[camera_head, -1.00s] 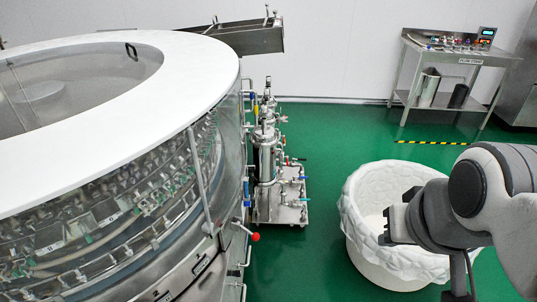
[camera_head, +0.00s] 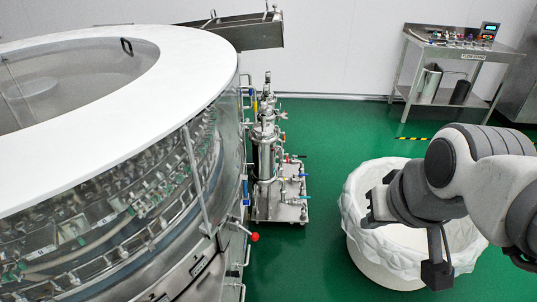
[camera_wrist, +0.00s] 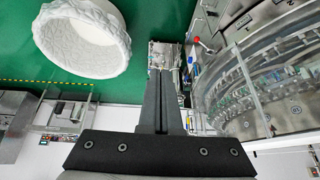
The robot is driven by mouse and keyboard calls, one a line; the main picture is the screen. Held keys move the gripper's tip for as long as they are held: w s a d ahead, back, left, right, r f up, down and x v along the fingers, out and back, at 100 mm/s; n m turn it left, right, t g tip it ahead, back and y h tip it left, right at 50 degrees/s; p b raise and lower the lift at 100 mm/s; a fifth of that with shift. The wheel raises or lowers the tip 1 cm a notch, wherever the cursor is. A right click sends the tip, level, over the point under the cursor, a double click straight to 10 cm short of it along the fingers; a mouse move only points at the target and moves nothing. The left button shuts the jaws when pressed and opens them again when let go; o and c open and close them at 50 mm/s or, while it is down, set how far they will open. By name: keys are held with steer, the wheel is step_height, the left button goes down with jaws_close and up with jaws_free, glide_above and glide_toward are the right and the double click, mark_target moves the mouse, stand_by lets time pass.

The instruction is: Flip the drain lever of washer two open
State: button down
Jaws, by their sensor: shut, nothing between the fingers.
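The rotary washer (camera_head: 185,55) is a large round machine with a white top ring and clear side walls, filling the left of the head view. A lever with a red ball knob (camera_head: 254,237) sticks out from its right side; the knob also shows in the wrist view (camera_wrist: 196,39). I cannot read a label marking this as washer two's drain lever. My gripper (camera_head: 370,212) is shut and empty, above the white bin and well right of the red knob. In the wrist view its fingers (camera_wrist: 162,74) are together, touching nothing.
A white lined bin (camera_head: 358,245) stands on the green floor below my gripper. A steel filter skid (camera_head: 265,165) with pipes and coloured valve handles stands beside the washer. A steel table (camera_head: 464,52) stands at the back right. Floor between skid and bin is clear.

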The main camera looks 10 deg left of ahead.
steer(key=w+a+f+n+b, duration=0.1)
steer(key=w+a+f+b, duration=0.2)
steer(key=f, duration=0.4)
steer(key=w+a+f+n+g, duration=0.1)
steer(key=w+a+f, duration=0.2)
steer(key=w+f, duration=0.25)
steer(key=w+a+f+n+b, duration=0.2)
steer(key=w+a+f, duration=0.1)
steer(key=f, duration=0.4)
steer(key=w+a+f+n+t+h+b, duration=0.1)
steer(key=w+a+f+n+b, duration=0.1)
steer(key=f, duration=0.6)
steer(key=w+a+f+n+t+h+b, duration=0.1)
steer(key=w+a+f+n+b, duration=0.15)
steer(key=f, duration=0.55)
steer(key=w+a+f+n+t+b, duration=0.1)
steer(key=f+n+b, duration=0.15)
steer(key=f, duration=0.65)
steer(key=w+a+f+n+t+y+b, duration=0.1)
steer(key=a+f+n+t+y+b, duration=0.4)
steer(key=a+n, duration=0.7)
steer(key=f+n+t+y, duration=0.1)
steer(key=n, duration=0.2)
steer(key=shift+w+a+f+y, duration=0.15)
steer(key=shift+f+y, duration=0.1)
steer(key=shift+y, duration=0.05)
